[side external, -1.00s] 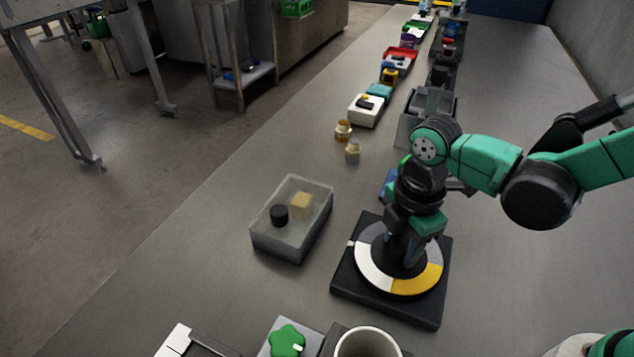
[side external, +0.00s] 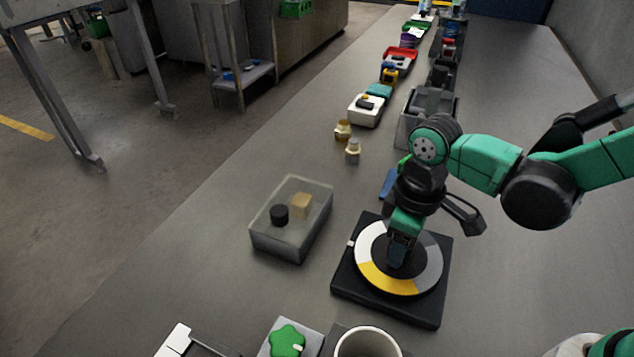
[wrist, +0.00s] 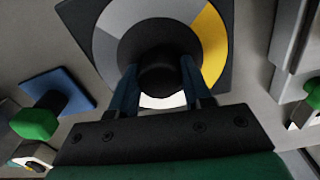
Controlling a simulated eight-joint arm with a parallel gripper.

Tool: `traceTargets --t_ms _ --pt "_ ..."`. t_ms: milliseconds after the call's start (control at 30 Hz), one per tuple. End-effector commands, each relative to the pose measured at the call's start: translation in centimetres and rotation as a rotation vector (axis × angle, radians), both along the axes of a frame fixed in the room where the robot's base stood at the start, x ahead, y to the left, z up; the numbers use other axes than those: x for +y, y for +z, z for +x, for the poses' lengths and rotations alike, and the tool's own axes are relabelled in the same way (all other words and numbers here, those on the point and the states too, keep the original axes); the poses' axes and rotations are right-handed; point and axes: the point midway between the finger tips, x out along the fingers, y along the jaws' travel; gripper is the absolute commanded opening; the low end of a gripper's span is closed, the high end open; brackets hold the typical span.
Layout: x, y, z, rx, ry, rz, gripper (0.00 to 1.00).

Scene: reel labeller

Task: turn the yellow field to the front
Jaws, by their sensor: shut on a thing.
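A round disc with white, grey and yellow fields sits on a square black base (side external: 428,312) in the side external view. The yellow field (side external: 383,281) lies at the lower left of the disc; the white field (side external: 364,247) is at its upper left and the grey field (side external: 433,262) at its right. In the wrist view the yellow field (wrist: 212,45) is at the disc's right. My gripper (side external: 397,264) points down at the disc's middle. Its fingers (wrist: 159,80) are shut on the black centre knob (wrist: 157,72), one on each side.
A clear bin (side external: 291,248) with a black and a tan piece stands left of the base. A green star knob (side external: 287,341) and a round cup (side external: 368,344) are at the front. A blue plate (side external: 389,184) lies behind the base.

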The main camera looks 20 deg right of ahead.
Motion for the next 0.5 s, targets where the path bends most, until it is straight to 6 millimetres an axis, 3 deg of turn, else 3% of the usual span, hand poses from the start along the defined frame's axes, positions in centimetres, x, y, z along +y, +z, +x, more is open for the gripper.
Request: traceTargets --t_ms 500 --pt "-0.06 0.01 -0.04 0.001 -0.489 -0.002 0.0"
